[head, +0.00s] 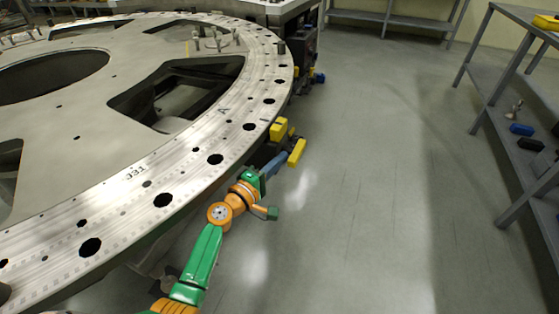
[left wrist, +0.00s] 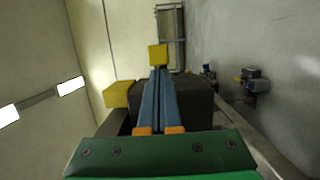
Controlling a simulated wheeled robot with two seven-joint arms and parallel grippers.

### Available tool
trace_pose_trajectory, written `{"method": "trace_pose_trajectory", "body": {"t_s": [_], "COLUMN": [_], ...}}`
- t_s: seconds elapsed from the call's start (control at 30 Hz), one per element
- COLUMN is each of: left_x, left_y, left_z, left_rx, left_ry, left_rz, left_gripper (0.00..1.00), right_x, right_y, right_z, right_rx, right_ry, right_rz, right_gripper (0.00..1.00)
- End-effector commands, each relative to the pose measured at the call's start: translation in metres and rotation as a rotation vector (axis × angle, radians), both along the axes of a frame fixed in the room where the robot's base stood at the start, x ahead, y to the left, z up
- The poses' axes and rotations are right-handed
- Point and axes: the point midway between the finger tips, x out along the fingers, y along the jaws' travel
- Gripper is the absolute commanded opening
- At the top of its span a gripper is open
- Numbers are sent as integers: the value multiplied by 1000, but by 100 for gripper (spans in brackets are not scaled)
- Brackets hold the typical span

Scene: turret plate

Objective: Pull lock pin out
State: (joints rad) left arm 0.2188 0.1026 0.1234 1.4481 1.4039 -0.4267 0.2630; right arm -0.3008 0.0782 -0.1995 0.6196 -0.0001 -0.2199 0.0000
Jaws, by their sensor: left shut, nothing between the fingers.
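The turret plate (head: 130,180) is a large round metal plate with holes around its rim. At its right edge are two yellow blocks: an upper one (head: 280,128) against the rim, and a lower bar (head: 297,152) standing out from it. I cannot tell for sure which belongs to the lock pin. My left gripper (head: 284,157) has its blue fingers shut, with the tips close to the lower yellow bar. In the left wrist view the shut fingers (left wrist: 159,72) point at a yellow block (left wrist: 158,55); another yellow block (left wrist: 118,94) is to their left. Contact is unclear. My right gripper is out of view.
A dark block (left wrist: 196,100) lies behind the fingers in the left wrist view. Dark fittings (head: 305,70) hang under the plate's far rim. A grey shelf table (head: 520,90) stands at the right. The floor (head: 370,180) between is clear.

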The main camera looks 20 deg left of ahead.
Motion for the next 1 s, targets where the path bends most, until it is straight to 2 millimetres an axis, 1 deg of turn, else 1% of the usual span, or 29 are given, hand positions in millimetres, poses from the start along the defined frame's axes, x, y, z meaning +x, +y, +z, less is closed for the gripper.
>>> {"method": "trace_pose_trajectory", "body": {"t_s": [0.37,0.47,0.6,0.67,1.0], "left_x": [1,1,0,-1,0], "left_y": [-3,-13,-35,-39,-39], "left_z": [0,0,1,1,0], "left_rx": [0,0,-1,0,0], "left_ry": [0,2,1,0,0], "left_rz": [-1,-3,-3,-3,-2], "left_gripper": [0,0,0,0,0], "right_x": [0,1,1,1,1], "right_y": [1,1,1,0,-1], "right_z": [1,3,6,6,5], "right_rx": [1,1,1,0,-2], "right_ry": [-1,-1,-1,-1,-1], "right_rz": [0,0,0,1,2], "right_gripper": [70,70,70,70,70]}}
